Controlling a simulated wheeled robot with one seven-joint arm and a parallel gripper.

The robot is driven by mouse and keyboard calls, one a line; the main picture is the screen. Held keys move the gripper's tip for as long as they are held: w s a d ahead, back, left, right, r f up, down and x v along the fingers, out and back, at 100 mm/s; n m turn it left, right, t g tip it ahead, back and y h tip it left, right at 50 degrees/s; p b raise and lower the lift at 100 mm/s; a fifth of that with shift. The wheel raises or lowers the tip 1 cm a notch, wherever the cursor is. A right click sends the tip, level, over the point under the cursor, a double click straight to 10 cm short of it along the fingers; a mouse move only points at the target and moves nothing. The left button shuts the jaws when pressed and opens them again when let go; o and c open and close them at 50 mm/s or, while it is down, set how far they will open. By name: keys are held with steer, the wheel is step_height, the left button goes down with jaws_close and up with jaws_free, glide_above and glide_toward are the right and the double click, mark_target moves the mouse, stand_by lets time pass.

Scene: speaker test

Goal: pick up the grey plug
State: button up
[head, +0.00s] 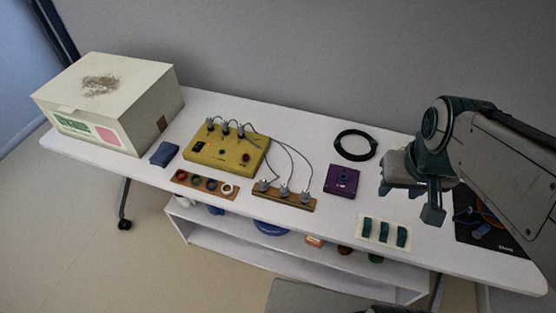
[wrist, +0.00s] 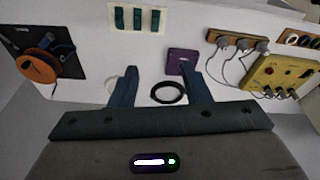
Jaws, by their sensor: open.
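Several grey plugs show. Three stand in a row on a wooden strip (head: 270,198), and the middle grey plug (head: 284,190) also shows in the wrist view (wrist: 242,45). Others sit along the back edge of a yellow box (head: 222,153), such as one grey plug (head: 225,126), with thin grey cables running between box and strip. The frames do not single out one plug. My gripper (head: 410,203) is open and empty above the right part of the table, well right of the plugs in the head view. In the wrist view its two fingers (wrist: 158,70) are spread apart, with nothing between them.
A wooden strip with coloured rings (head: 205,184), a blue block (head: 163,154) and a large carton (head: 108,105) stand left. A black mat with tools (wrist: 52,62) lies right.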

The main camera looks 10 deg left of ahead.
steer(key=w+a+f+n+g, duration=0.1)
steer(key=w+a+f+n, duration=0.2)
steer(key=w+a+n, duration=0.6)
steer(key=n+g+p, duration=0.2)
glide_above(284, 185)
step_height(284, 185, down, 8)
steer(key=f, duration=0.7)
steer(key=shift+s+a+f, duration=0.1)
steer(key=shift+s+f, duration=0.2)
steer(key=shift+f, duration=0.05)
steer(key=shift+w+f+p, duration=0.2)
steer(key=shift+f+p, duration=0.15)
steer(key=shift+f, duration=1.2)
steer(key=shift+w+f+p, duration=0.15)
steer(key=shift+f+p, duration=0.2)
steer(key=shift+f, duration=1.15)
steer(key=c, duration=0.8)
steer(key=shift+r, duration=0.15)
